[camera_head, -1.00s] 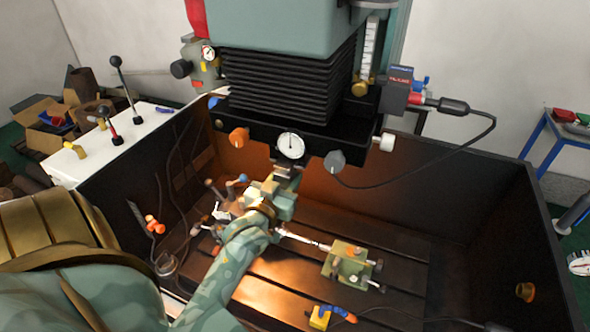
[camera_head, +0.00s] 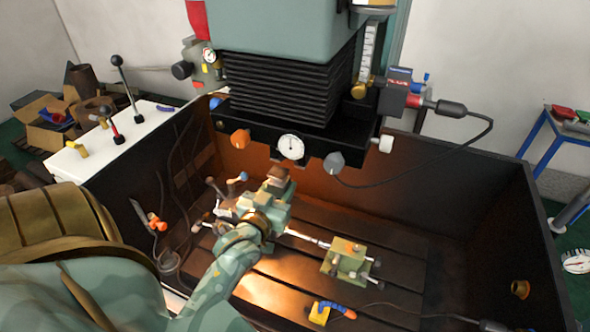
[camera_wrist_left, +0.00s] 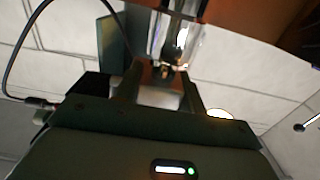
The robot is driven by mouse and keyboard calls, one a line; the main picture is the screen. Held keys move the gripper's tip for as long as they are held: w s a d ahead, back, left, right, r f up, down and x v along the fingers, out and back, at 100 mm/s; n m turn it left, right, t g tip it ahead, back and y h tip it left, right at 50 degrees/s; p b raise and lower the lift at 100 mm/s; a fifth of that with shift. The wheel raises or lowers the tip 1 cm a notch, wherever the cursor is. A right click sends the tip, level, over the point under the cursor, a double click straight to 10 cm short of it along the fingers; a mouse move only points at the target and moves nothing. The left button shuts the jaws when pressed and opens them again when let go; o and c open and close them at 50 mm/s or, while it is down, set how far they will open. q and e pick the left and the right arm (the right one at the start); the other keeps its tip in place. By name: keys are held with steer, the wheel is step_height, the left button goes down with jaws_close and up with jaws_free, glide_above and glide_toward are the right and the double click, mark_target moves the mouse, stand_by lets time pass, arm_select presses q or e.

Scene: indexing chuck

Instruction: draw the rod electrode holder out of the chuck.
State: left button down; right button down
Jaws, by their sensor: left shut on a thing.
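My left gripper (camera_head: 276,188) is below the black machine head and is shut on the rod electrode holder. The holder's brownish top (camera_head: 279,172) shows just above the jaws. In the left wrist view the jaws (camera_wrist_left: 160,92) close around a grey body, with a shiny metal part beyond them. The black head block (camera_head: 262,142), with a round dial and an orange and a grey knob, is above my gripper. I cannot clearly make out the chuck under it, and I cannot tell whether the holder still touches it. My right gripper is not in view.
A green fixture block (camera_head: 347,260) stands on the slotted table (camera_head: 275,293), with a shiny rod on its left. A yellow block with a blue hose (camera_head: 320,314) is in front. Dark tank walls (camera_head: 480,215) enclose the table.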

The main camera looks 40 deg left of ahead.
mark_target(275, 194)
arm_select(q)
steer(key=shift+r, duration=0.1)
steer(key=shift+p+v, duration=0.5)
steer(key=shift+v, duration=0.4)
steer(key=shift+p+v, duration=0.35)
steer(key=shift+v, duration=0.6)
steer(key=shift+s, duration=0.15)
